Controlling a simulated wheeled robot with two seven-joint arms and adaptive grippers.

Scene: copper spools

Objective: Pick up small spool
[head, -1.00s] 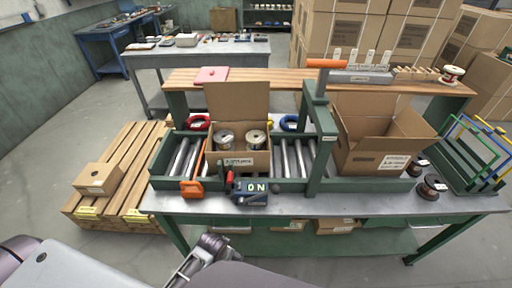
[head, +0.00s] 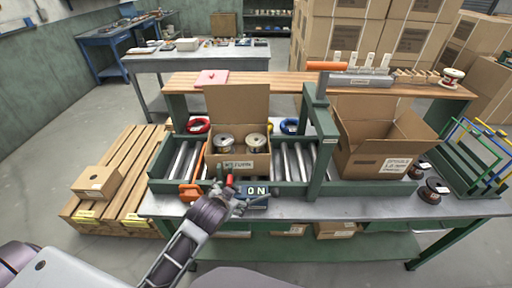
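Two spools, a left one (head: 224,143) and a right one (head: 255,142), stand in an open cardboard box on the roller conveyor. Two dark copper spools, a front one (head: 433,190) and a rear one (head: 419,169), stand at the bench's right end. A spool with reddish-brown winding (head: 452,77) stands on the wooden shelf at the far right. I cannot tell which is meant as the small spool. My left gripper (head: 236,192) is over the bench's front edge, in front of the box and apart from all spools. Its fingers are too small to read. My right gripper is out of view.
The spool box (head: 240,162) has its back flap up. A control box with an "ON" display (head: 257,189) sits right beside my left gripper. A green post (head: 320,150) divides the bench. An empty open carton (head: 375,163) stands right of it.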

